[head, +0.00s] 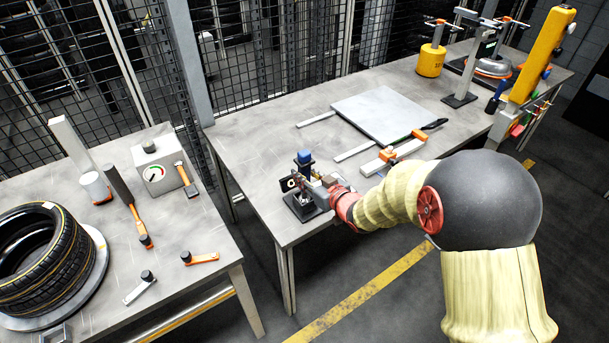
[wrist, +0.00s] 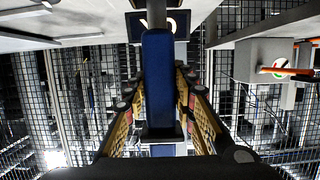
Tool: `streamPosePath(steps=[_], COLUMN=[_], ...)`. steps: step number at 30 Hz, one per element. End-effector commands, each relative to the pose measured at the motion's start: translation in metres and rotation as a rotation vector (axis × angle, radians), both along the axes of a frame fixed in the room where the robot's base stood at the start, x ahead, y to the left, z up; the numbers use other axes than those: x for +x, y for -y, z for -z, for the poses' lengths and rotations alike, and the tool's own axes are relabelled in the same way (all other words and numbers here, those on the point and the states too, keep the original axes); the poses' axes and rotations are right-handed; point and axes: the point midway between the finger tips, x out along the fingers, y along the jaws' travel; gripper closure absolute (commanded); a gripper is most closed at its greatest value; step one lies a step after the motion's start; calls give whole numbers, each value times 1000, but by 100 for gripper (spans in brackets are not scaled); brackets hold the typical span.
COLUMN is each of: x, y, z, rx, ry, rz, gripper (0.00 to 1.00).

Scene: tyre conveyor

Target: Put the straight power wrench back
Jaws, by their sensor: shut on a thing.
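The straight power wrench, a blue and black tool, shows its blue end (head: 305,156) upright at the front left corner of the long table. In the wrist view its blue body (wrist: 158,75) lies lengthwise between my fingers. My gripper (head: 308,184) is shut on it, reaching in from the right; the fingers show in the wrist view (wrist: 158,115). A small stand with a dark base (head: 302,207) and a black sign with a white mark (head: 288,184) are right at the wrench. My gripper hides part of the stand, and I cannot tell whether the wrench rests in it.
The long grey table (head: 262,150) holds a flat grey plate (head: 388,112), metal bars (head: 390,157) and a yellow cylinder (head: 431,60). The left table carries a tyre (head: 35,255), a gauge box (head: 156,168) and orange-handled tools (head: 200,258). A floor gap separates the tables.

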Motion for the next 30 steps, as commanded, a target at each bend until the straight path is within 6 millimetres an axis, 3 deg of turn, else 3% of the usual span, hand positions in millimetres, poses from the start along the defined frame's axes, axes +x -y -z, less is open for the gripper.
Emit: streamPosePath(steps=[6, 7, 18, 30], x=[1, 1, 0, -6], y=[0, 0, 0, 4], z=[1, 1, 3, 3], rx=[2, 2, 1, -1], ry=[6, 6, 2, -3], rz=[-1, -1, 0, 1], gripper=[100, 73, 53, 53])
